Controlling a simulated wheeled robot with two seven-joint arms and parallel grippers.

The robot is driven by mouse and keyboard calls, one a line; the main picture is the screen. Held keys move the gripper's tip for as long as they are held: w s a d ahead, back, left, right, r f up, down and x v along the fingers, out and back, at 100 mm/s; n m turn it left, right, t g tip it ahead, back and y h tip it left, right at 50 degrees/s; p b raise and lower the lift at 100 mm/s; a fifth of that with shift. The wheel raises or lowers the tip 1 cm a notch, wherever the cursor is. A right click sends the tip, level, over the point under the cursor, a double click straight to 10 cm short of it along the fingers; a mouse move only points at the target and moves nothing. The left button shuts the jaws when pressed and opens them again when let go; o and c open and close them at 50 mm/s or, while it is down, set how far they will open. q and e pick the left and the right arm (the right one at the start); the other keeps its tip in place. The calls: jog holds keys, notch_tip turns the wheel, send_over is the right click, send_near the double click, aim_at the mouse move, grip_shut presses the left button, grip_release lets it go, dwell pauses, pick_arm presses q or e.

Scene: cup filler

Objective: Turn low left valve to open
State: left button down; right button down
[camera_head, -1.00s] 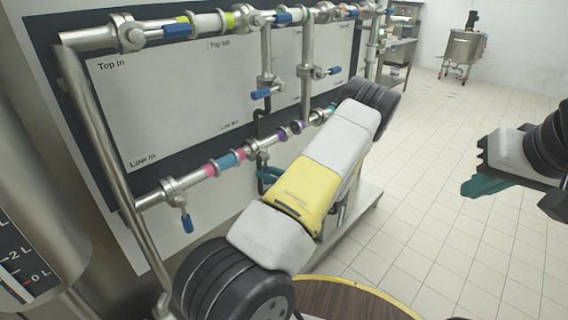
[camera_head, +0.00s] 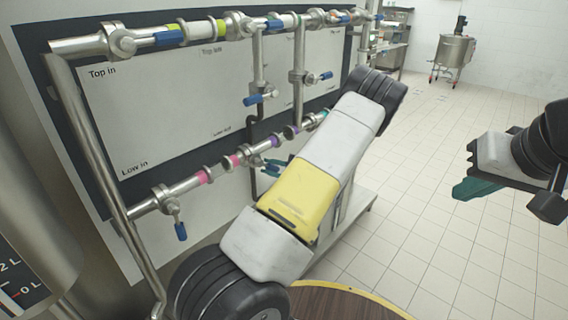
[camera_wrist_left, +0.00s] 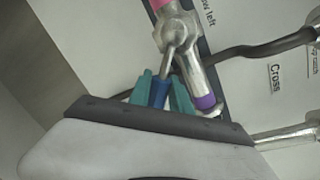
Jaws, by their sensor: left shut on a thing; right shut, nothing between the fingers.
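The low left valve (camera_wrist_left: 178,32) is a metal body on the low pipe, between pink and purple bands in the left wrist view. Its blue handle (camera_wrist_left: 159,93) sits between the teal fingers of my left gripper (camera_wrist_left: 162,92), which is shut on it. In the head view my left gripper (camera_head: 272,166) shows at the low pipe, partly hidden behind my own arm. My right gripper (camera_head: 474,188) is shut and empty, out over the floor at the right.
Another blue-handled valve (camera_head: 181,230) hangs on the low pipe at the left. The top pipe (camera_head: 85,47) and vertical pipes with blue valve handles (camera_head: 256,99) stand close by. A metal tank (camera_head: 452,55) stands far off. The tiled floor at right is clear.

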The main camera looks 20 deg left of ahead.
pick_arm(q)
jog(key=n, duration=0.1)
jog(key=r+n, duration=0.1)
jog(key=w+r+n, duration=0.1)
jog(key=shift+d+t+h, duration=0.25)
jog(key=shift+t+h, duration=0.05)
jog(key=shift+w+d+r+n+t, duration=0.1)
jog(key=shift+r+n+t, duration=0.35)
jog(key=shift+n, duration=0.45)
jog(key=shift+w+r+n+t, duration=0.1)
jog(key=shift+r+n+t, duration=0.15)
jog(key=shift+r+n, duration=0.55)
jog(key=c, duration=1.2)
grip_release()
jog(key=v, duration=0.7)
jog(key=shift+s+d+r, duration=0.15)
jog(key=shift+s+d, duration=0.05)
jog(key=shift+d, duration=0.1)
